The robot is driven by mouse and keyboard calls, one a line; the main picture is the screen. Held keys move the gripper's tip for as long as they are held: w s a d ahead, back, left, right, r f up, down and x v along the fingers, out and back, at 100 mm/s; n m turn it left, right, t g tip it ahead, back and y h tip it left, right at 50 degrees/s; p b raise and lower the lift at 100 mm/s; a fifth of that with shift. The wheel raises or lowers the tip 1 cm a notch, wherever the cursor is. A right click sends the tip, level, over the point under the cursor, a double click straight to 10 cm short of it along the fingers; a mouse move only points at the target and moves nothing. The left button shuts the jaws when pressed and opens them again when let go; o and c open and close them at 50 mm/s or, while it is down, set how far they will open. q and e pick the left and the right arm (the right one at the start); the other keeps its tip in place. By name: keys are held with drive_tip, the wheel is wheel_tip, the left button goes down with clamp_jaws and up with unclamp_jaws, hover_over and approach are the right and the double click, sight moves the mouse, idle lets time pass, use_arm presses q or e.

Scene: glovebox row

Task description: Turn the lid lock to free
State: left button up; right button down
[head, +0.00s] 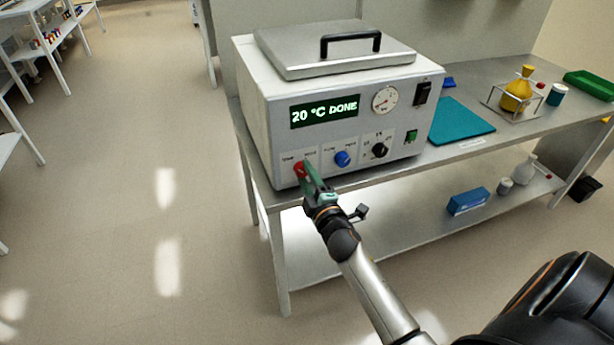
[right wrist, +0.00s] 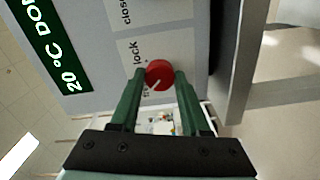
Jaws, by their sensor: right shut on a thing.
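The lid lock is a red round knob (head: 299,169) at the lower left of the front panel of a grey-white box-shaped device (head: 262,120). In the right wrist view the red knob (right wrist: 160,72) sits between the two green fingers of my right gripper (right wrist: 160,84), which is shut on it. A white mark on the knob slants to the lower left, near a label mostly hidden by a finger; the word "lock" is readable above it. In the head view my right gripper (head: 308,176) reaches the knob from below. The grey lid (head: 335,52) lies closed on top. My left gripper is out of view.
The display (head: 324,111) reads "20 °C DONE". A blue knob (head: 342,158) and a black knob (head: 379,149) are to the right of the lock. A teal mat (head: 458,121) and a yellow flask (head: 517,92) stand farther right on the bench. The floor at left is clear.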

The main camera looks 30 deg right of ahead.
drive_tip(key=shift+r, duration=0.25)
drive_tip(key=c, duration=0.8)
unclamp_jaws()
drive_tip(key=shift+w, duration=0.1)
drive_tip(key=o, duration=0.4)
drive_tip(key=shift+f, duration=0.2)
